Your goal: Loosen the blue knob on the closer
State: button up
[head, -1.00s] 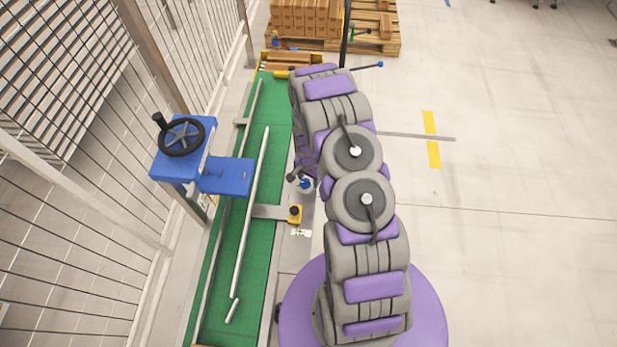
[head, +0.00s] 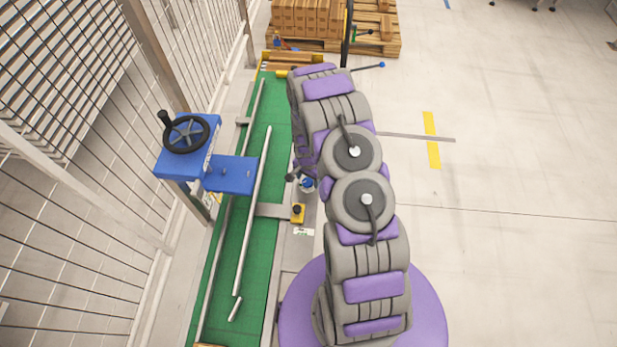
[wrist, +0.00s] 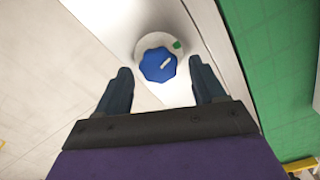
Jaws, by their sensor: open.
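The blue knob (wrist: 157,66) is lobed, with a pale pointer mark on top. It sits on a round white base with a small green mark, on a pale metal panel. In the wrist view my gripper (wrist: 161,69) is open, with one dark finger on each side of the knob and gaps between. I cannot tell how far the fingertips are above the panel. In the head view the knob (head: 307,184) shows just beside my gripper (head: 297,177), partly covered by my arm. A blue closer unit (head: 232,175) with a black handwheel (head: 186,134) stands to the left.
A green conveyor (head: 258,240) with metal guide rails runs alongside. A yellow block with a black knob (head: 297,213) sits near the blue knob. A mesh fence (head: 70,190) stands at left, and stacked boxes (head: 305,18) at the back.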

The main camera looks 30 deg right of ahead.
aim_at(309, 180)
jog(key=shift+a+r, duration=0.15)
jog(key=shift+r, duration=0.1)
notch_tip(309, 180, up, 17)
jog(key=p, duration=0.1)
jog(key=shift+d+f+p, duration=0.15)
jog(key=shift+d+p, duration=0.15)
jog(key=shift+d, duration=0.1)
